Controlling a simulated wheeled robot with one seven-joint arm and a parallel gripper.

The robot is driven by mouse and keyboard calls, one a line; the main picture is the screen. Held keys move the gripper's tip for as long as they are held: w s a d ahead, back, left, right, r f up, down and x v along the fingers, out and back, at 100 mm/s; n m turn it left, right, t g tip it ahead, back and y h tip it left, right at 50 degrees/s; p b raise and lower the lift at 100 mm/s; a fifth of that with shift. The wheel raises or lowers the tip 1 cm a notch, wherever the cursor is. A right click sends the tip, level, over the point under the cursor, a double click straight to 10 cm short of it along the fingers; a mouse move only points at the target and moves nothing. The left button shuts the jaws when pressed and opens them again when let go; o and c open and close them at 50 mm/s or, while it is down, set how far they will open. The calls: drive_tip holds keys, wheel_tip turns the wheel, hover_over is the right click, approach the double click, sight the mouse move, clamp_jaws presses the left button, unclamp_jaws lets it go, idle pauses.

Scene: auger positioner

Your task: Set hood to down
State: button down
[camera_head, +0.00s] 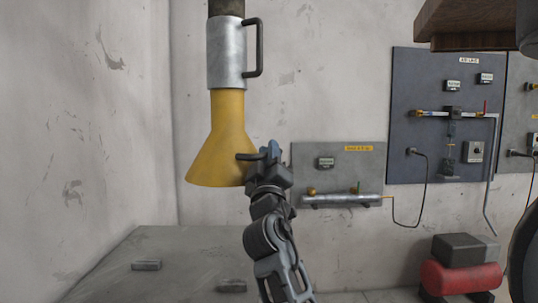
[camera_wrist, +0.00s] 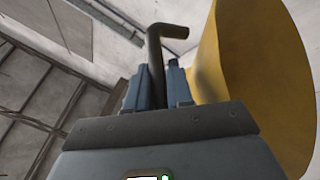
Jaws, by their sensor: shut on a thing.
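The yellow cone-shaped hood (camera_head: 222,150) hangs wide end down below a grey metal sleeve (camera_head: 226,55) in the head view. A short dark handle (camera_head: 247,156) sticks out from the hood's lower right side. My gripper (camera_head: 272,152) is at the right of the hood and shut on this handle. In the wrist view the blue fingers of my gripper (camera_wrist: 160,88) stand on either side of the dark bent handle (camera_wrist: 156,50). The hood (camera_wrist: 250,75) fills the right side there. The exact contact is partly hidden in the head view.
A grey table (camera_head: 170,262) with small flat blocks lies below and left of the hood. A grey wall panel with a metal bar (camera_head: 342,200) is to the right. A red tank (camera_head: 462,278) stands at lower right. The space between hood and table looks clear.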

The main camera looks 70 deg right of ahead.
wheel_tip(320, 180, down, 12)
drive_tip(key=b, duration=1.2)
drive_tip(key=shift+r, duration=0.2)
drive_tip(key=c, duration=1.1)
unclamp_jaws()
drive_tip(key=shift+r, duration=0.1)
drive_tip(key=shift+a, duration=0.1)
drive_tip(key=b+v, duration=0.3)
drive_tip(key=v, duration=0.4)
drive_tip(key=shift+a+f, duration=0.25)
drive_tip(key=shift+s+a, duration=0.1)
drive_tip(key=shift+s, duration=0.05)
